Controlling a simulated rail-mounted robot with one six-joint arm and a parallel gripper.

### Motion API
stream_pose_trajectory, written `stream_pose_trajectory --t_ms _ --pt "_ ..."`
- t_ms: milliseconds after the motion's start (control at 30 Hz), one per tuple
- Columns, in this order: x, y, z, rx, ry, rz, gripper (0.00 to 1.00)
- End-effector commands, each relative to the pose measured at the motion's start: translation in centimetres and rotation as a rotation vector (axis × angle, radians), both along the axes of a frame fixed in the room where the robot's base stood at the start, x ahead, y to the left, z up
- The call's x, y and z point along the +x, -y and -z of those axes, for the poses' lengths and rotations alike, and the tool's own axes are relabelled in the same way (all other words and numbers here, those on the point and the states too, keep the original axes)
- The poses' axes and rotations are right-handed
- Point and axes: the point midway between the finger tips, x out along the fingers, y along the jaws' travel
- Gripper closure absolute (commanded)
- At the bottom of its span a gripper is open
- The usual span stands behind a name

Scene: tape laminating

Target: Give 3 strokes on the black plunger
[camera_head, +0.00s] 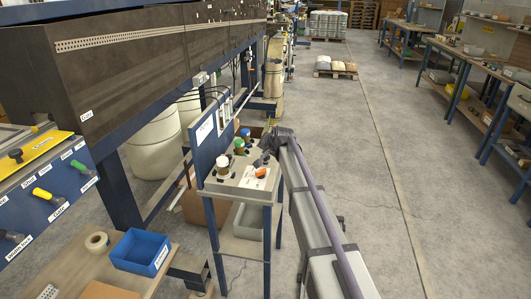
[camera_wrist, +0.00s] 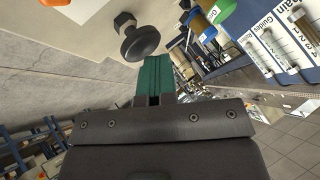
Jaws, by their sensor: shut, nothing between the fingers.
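A black round knob on a short threaded stem, seemingly the black plunger (camera_wrist: 140,42), stands on the grey top of a small stand in the wrist view. My gripper (camera_wrist: 157,62) has its green fingers shut together and empty. The fingertips appear just beside the knob; I cannot tell whether they touch it. In the head view my gripper (camera_head: 266,153) is over the right edge of the stand's top (camera_head: 222,184), and I cannot make out the plunger there.
White (camera_head: 223,164), green (camera_head: 239,145) and blue (camera_head: 245,133) capped items and an orange piece (camera_head: 261,172) crowd the stand. A blue upright panel (camera_head: 207,135) borders its left side. A blue bin (camera_head: 140,251) is on the bench at left.

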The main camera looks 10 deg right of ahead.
Motion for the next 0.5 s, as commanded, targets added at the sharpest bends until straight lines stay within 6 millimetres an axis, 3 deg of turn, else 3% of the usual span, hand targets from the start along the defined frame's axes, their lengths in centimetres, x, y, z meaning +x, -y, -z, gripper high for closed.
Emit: stream_pose_trajectory --t_ms 300,500 --pt "0.0 0.0 -2.3 0.000 0.000 0.000 1.00" --pt "0.0 0.0 -2.4 0.000 0.000 0.000 1.00"
